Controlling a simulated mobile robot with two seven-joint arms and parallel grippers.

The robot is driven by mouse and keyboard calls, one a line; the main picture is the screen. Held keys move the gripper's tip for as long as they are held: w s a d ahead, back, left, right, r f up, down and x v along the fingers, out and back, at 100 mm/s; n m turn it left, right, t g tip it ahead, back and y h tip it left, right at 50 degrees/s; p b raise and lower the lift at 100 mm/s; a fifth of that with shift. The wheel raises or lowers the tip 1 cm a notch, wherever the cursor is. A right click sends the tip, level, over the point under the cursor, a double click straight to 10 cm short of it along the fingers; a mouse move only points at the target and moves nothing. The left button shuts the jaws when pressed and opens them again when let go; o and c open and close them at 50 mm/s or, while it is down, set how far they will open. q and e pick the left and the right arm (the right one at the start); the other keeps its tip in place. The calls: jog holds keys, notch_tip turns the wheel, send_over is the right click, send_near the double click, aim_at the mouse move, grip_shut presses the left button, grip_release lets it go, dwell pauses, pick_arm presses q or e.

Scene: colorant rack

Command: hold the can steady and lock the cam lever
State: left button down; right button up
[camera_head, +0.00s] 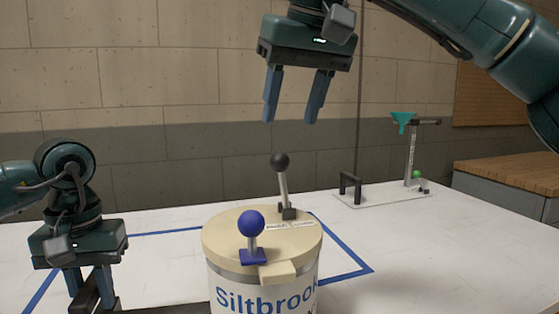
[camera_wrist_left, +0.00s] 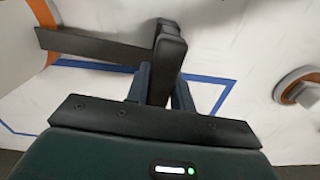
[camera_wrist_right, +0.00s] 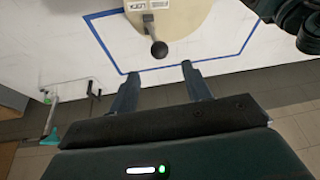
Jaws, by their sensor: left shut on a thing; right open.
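A white can (camera_head: 262,298) marked "Siltbrook" stands upright on the table with a cream lid (camera_head: 225,235). A lever with a black knob (camera_head: 280,161) stands up, slightly tilted, at the lid's back; the knob also shows in the right wrist view (camera_wrist_right: 159,50). A blue knob (camera_head: 251,223) on a blue base sits at the lid's front. My left gripper (camera_head: 88,292) is shut on a dark handle (camera_wrist_left: 168,60), left of the can; its bar runs towards an orange-banded white body in the left wrist view. My right gripper (camera_head: 292,118) is open and empty, above the black knob and apart from it.
Blue tape (camera_head: 352,273) outlines an area around the can. A stand with a teal funnel (camera_head: 403,119) and a black bracket (camera_head: 350,188) are at the back right. A wood-topped cabinet (camera_head: 515,170) stands at the right. The table between can and stand is clear.

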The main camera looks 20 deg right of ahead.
aim_at(282, 153)
jog(key=x, duration=0.9)
jog(key=shift+w+f, duration=0.1)
jog(key=shift+f, duration=0.1)
jog(key=shift+c, duration=0.2)
grip_shut()
